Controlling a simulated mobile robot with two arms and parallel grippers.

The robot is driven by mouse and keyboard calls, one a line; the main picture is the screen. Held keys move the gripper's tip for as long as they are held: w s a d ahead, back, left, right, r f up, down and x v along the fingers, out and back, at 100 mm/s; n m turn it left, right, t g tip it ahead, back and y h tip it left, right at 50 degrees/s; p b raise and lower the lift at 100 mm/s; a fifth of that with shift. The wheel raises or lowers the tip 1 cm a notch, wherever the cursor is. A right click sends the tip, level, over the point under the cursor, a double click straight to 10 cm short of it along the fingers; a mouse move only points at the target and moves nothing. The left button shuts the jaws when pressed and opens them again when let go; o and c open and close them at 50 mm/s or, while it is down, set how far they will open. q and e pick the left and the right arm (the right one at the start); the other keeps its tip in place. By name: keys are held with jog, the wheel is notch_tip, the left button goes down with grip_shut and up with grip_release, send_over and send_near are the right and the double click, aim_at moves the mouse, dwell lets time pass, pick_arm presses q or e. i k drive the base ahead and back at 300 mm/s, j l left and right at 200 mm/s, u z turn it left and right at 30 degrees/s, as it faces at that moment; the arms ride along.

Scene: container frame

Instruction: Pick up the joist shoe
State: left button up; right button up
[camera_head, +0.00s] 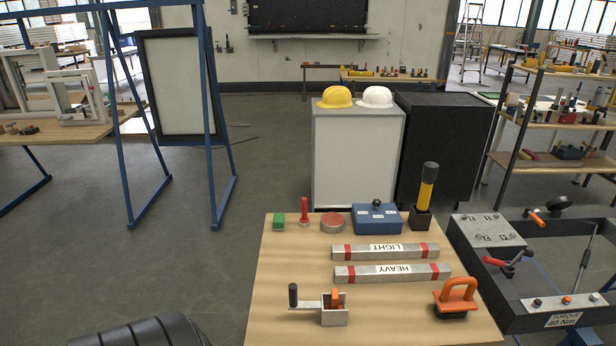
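A small grey metal U-shaped bracket (335,317), which looks like the joist shoe, stands on the near part of the wooden table (270,290). An orange piece (335,298) rises at it, and a flat grey bar with an upright black grip (293,295) reaches out to its left. Nothing is touching the bracket from above. Neither of my grippers shows in the head view.
An orange-handled black tool (456,298) stands to the right. Behind lie bars marked HEAVY (390,273) and LIGHT (385,251). A blue box (376,218) and a yellow-black handle in a holder (426,187) stand farther back. A dark frame (530,318) adjoins the table's right side.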

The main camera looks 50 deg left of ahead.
aim_at(330, 318)
jog(key=u, duration=1.5)
jog(key=j+u, duration=0.1)
jog(key=j, duration=0.25)
